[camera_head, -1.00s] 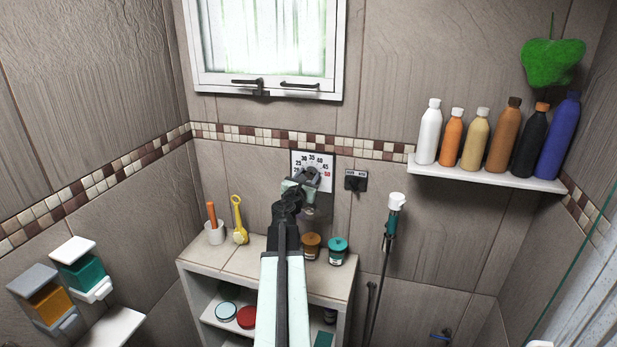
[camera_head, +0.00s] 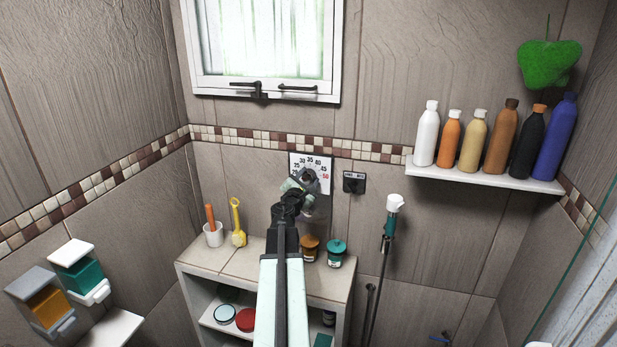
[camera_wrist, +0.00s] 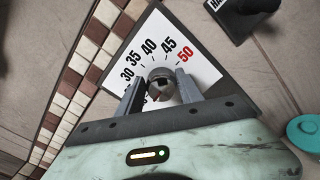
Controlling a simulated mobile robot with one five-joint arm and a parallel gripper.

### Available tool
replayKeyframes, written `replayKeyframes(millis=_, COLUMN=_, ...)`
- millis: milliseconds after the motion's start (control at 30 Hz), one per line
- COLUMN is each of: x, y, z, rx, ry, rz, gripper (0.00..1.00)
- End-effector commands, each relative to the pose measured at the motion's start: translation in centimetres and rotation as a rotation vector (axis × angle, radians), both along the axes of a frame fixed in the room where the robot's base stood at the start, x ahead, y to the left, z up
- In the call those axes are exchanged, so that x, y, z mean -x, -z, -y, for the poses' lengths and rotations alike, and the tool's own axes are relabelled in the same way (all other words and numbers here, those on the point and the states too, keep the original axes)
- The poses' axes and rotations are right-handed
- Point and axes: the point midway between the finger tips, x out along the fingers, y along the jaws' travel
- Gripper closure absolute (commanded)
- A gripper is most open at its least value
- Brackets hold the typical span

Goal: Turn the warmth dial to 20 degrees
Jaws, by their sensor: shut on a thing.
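The warmth dial is a white square plate (camera_head: 325,163) on the back wall, with black numbers and a red 50. Its round dark knob (camera_head: 309,176) sits at the plate's centre. My gripper (camera_head: 301,183) is at the knob and covers the plate's lower left. In the wrist view the shiny knob (camera_wrist: 162,84) lies between the two fingers of my gripper (camera_wrist: 160,88), which are shut on it. There 30 to 50 can be read on the plate (camera_wrist: 180,62). The 20 mark is hidden, and I cannot tell where the knob points.
A small black switch (camera_head: 354,183) is right of the dial. Below stands a shelf unit (camera_head: 225,262) with a brown jar (camera_head: 310,248) and a teal-lidded jar (camera_head: 336,252). A hand shower (camera_head: 390,228) hangs at right. Several bottles stand on a wall shelf (camera_head: 480,178).

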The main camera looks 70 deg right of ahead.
Motion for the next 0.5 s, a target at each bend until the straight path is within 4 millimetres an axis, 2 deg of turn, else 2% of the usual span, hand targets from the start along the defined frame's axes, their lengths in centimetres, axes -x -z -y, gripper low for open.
replayKeyframes(millis=33, x=-0.81, y=-0.14, z=-0.03, rx=0.001, ry=-0.019, rz=0.012, gripper=0.97)
replayKeyframes(millis=500, x=-0.95, y=-0.16, z=-0.04, rx=-0.001, ry=-0.020, rz=0.047, gripper=0.97)
